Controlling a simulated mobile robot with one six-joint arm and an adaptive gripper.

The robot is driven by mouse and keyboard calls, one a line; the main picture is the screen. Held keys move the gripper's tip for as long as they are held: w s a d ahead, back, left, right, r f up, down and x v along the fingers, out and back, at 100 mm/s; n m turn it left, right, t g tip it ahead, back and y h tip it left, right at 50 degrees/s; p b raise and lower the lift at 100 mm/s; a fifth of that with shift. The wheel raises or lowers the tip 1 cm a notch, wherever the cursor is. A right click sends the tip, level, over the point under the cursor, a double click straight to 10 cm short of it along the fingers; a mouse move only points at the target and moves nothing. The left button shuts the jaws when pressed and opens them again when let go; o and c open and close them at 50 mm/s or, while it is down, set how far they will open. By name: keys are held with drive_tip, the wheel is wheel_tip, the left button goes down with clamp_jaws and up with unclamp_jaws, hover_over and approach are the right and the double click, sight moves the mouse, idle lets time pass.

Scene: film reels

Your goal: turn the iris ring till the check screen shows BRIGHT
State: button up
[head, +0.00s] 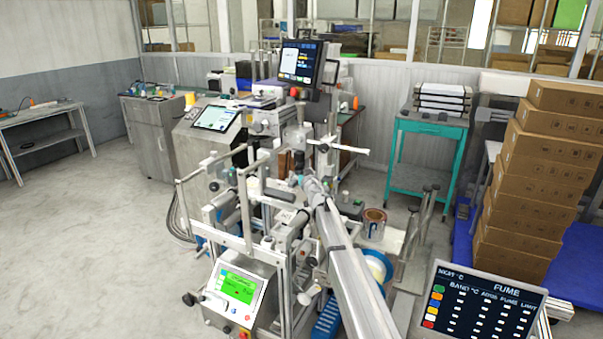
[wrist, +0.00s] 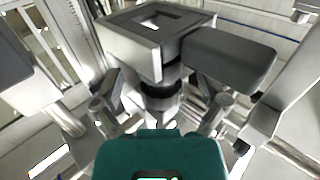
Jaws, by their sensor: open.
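In the wrist view, my gripper (wrist: 122,62) is open, with one grey finger pad at the left and one at the right. Between and beyond the pads is a square metal housing (wrist: 128,50) with a dark top and a rectangular opening. Below it is a dark banded cylinder (wrist: 160,98), which may be the iris ring; its markings cannot be made out. I see no grip on it. In the head view, my arm reaches up into the machine and hides the ring. Which display is the check screen is unclear; I cannot read BRIGHT on any.
A green-lit panel (head: 238,287) sits low on the machine, and a dark monitor (head: 300,62) stands above it. A FUME screen (head: 485,305) is at the lower right. Stacked cartons (head: 535,170) and a teal cart (head: 428,150) stand to the right. The left floor is clear.

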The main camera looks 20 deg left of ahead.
drive_tip(key=shift+w+a, duration=0.15)
drive_tip(key=shift+w, duration=0.05)
drive_tip(key=c, duration=1.1)
drive_tip(key=shift+c, duration=0.2)
drive_tip(key=shift+w+n+g+y, duration=0.1)
drive_tip(key=shift+n+g+y, duration=0.3)
drive_tip(key=shift+y, duration=0.1)
drive_tip(key=o, duration=1.1)
drive_tip(key=shift+o, duration=0.2)
